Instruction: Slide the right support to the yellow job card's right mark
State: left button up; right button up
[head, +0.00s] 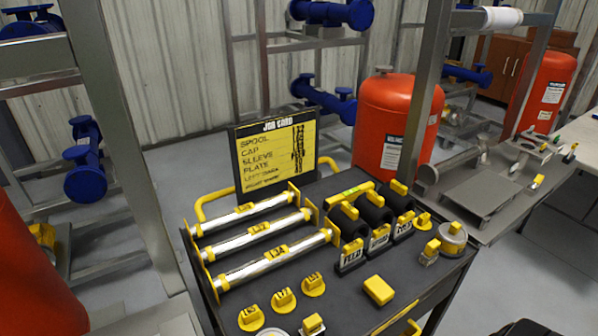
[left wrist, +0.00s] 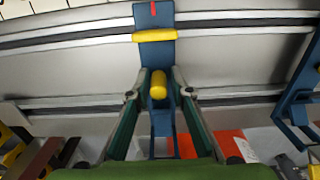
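The black job card (head: 277,153) with yellow panels stands behind the cart in the head view; its lower lines are too small to read surely. In the left wrist view a blue support (left wrist: 155,50) lies across grey rails, with a yellow bar, a red pointer line at its top and a yellow knob (left wrist: 159,85). My left gripper (left wrist: 160,95) is open, with a finger on each side of the knob and visible gaps. A second blue support (left wrist: 295,112) is at the right edge. I cannot tell which is the right support. My right gripper is in neither view.
A pale strip with tick marks (left wrist: 50,8) runs along the top left of the wrist view. In the head view the dark cart (head: 350,303) carries silver spools (head: 262,228), black sleeves and yellow-handled parts. Red tanks (head: 398,115) and steel posts stand around it.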

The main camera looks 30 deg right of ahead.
pick_arm(q)
jog(key=shift+o, duration=0.2)
jog(key=shift+r, duration=0.1)
jog(key=shift+r+p, duration=1.85)
jog(key=shift+r, duration=1.6)
jog(key=shift+f, duration=0.1)
